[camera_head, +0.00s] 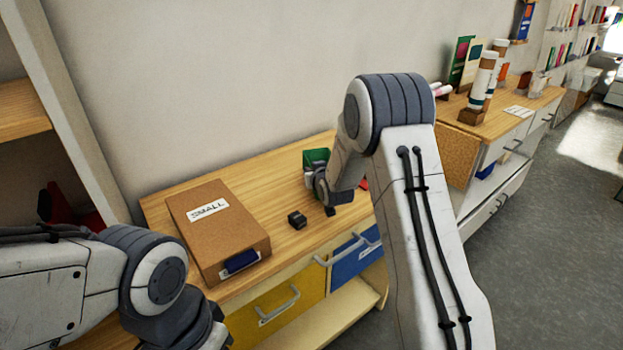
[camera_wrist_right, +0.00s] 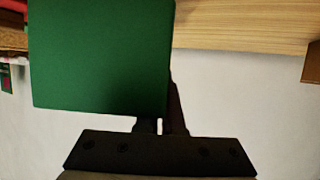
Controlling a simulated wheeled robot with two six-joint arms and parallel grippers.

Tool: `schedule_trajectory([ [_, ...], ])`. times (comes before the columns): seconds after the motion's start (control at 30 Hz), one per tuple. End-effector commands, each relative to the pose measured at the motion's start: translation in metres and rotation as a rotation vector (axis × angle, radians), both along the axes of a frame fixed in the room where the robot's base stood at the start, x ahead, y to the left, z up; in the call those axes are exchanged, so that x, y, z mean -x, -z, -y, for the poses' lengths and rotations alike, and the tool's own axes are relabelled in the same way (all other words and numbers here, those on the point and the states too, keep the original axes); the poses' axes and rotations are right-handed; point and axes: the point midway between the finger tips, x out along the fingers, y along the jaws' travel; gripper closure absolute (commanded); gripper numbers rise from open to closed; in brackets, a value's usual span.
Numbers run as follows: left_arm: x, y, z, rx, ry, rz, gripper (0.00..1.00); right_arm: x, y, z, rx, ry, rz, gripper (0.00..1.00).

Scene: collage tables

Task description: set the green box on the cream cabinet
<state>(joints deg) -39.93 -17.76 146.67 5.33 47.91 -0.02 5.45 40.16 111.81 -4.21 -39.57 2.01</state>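The green box (camera_head: 316,158) shows in the head view near the back of the wood-topped cabinet (camera_head: 255,178), which has a pale cream body and yellow and blue drawer fronts. It fills the upper left of the right wrist view (camera_wrist_right: 100,55). My right gripper (camera_head: 318,182) is at the box in the head view, partly hidden by my own wrist. In the right wrist view its narrow fingers (camera_wrist_right: 160,125) sit close together at the box's edge and appear shut on it. Whether the box touches the top is hidden. My left arm enters at lower left; its gripper is out of view.
A brown box labelled SMALL (camera_head: 218,230) lies on the top at left. A second wood-topped cabinet (camera_head: 490,120) at right holds bottles and books. Bare wood lies around the block.

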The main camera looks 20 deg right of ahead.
Motion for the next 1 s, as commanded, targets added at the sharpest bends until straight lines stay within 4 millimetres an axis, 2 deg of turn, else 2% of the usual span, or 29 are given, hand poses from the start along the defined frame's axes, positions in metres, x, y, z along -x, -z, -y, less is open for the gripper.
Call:
schedule_trajectory([
  [0.1, 0.0, -0.003, 0.0, 0.0, 0.0, 0.0, 0.5, 0.001, 0.02, 0.0, 0.0, 0.0, -0.004, 1.0],
  [0.2, 0.0, -0.004, 0.0, 0.0, 0.0, 0.0, 0.5, 0.001, 0.028, 0.0, 0.001, 0.0, -0.001, 1.0],
  [0.6, 0.0, 0.002, 0.0, 0.0, 0.0, 0.0, 0.5, 0.001, 0.034, 0.001, 0.0, 0.0, 0.0, 1.0],
  [0.63, 0.0, 0.0, 0.0, 0.0, 0.0, 0.0, 0.5, 0.001, 0.032, 0.001, 0.0, 0.0, -0.001, 0.84],
  [0.67, 0.0, 0.0, 0.0, 0.0, 0.0, 0.0, 0.5, 0.001, 0.032, 0.001, 0.0, 0.0, -0.001, 0.72],
  [0.7, 0.0, 0.0, 0.0, 0.0, 0.0, 0.0, 0.5, 0.001, 0.032, 0.001, 0.0, 0.0, -0.001, 0.65],
  [1.0, 0.0, -0.001, 0.0, 0.0, 0.0, 0.0, 0.5, 0.001, 0.031, 0.0, 0.0, 0.0, -0.001, 0.65],
])
